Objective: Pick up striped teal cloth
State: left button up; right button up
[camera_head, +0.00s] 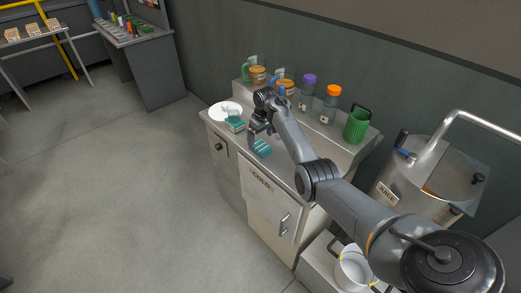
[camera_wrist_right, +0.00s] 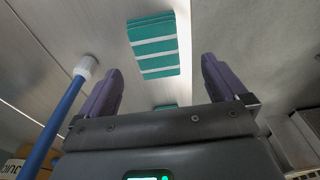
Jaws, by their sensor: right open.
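A striped teal cloth (camera_head: 262,148) with white bands lies folded on the counter near its front edge. In the right wrist view the cloth (camera_wrist_right: 152,45) shows ahead of the fingers, a little left of centre. My right gripper (camera_head: 262,135) is over the counter beside the cloth. In the wrist view its two purple-grey fingers (camera_wrist_right: 163,82) stand wide apart with nothing between them, and the cloth is apart from them. My left gripper is not in view.
A second teal item (camera_head: 235,125) lies by a white plate (camera_head: 219,111). Bottles and a green perforated container (camera_head: 357,125) stand on the raised back shelf. A steel juice vessel (camera_head: 405,172) is at right. A blue-handled tool (camera_wrist_right: 58,122) shows in the wrist view.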

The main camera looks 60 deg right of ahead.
aim_at(261, 146)
jog(key=f, duration=0.1)
jog(key=f+b, duration=0.2)
jog(key=f, duration=0.1)
jog(key=shift+d+f, duration=0.1)
jog(key=shift+d, duration=0.15)
jog(key=shift+w+f, duration=0.1)
jog(key=shift+f, duration=0.35)
jog(key=shift+c, duration=0.2)
jog(key=c, duration=1.1)
jog(key=shift+r, duration=0.15)
